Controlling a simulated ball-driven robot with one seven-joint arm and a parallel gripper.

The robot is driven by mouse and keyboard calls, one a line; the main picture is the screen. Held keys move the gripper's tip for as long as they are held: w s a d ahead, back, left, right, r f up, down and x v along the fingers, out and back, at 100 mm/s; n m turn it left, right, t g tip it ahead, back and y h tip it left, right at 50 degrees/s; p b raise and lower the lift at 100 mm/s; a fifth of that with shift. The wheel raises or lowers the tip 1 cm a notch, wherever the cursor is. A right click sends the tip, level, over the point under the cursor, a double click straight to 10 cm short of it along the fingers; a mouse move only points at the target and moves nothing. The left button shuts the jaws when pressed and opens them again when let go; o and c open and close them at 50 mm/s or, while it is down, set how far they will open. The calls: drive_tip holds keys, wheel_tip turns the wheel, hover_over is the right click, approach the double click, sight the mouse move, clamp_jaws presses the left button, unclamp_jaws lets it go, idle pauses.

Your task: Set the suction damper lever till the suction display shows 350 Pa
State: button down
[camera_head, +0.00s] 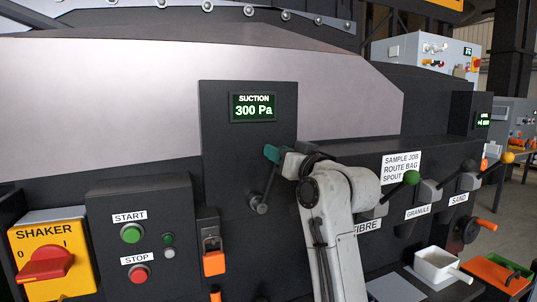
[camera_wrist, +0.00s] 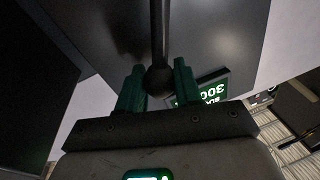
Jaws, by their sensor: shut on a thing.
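In the wrist view the dark lever rod (camera_wrist: 159,35) runs down to a round knob (camera_wrist: 158,80) between the two fingers. My gripper is shut on this knob.
Left of the lever are an orange-handled latch (camera_head: 214,262), the start and stop button box (camera_head: 140,237) and the yellow shaker switch (camera_head: 50,258). To the right are the green-knobbed lever (camera_head: 411,178) and a white scoop (camera_head: 437,266). My arm covers the panel just right of the lever.

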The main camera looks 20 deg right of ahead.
drive_tip(key=shift+d+f+m, duration=0.3)
drive_tip(key=shift+d+m, duration=0.25)
drive_tip(key=shift+d+f+m, duration=0.25)
drive_tip(key=shift+d+m, duration=0.3)
drive_tip(key=c, duration=0.8)
unclamp_jaws()
drive_tip(key=shift+s, duration=0.1)
drive_tip(key=b+v, duration=0.3)
drive_tip(key=v, duration=0.7)
drive_tip(key=shift+s+f, duration=0.2)
drive_tip(key=shift+s, duration=0.1)
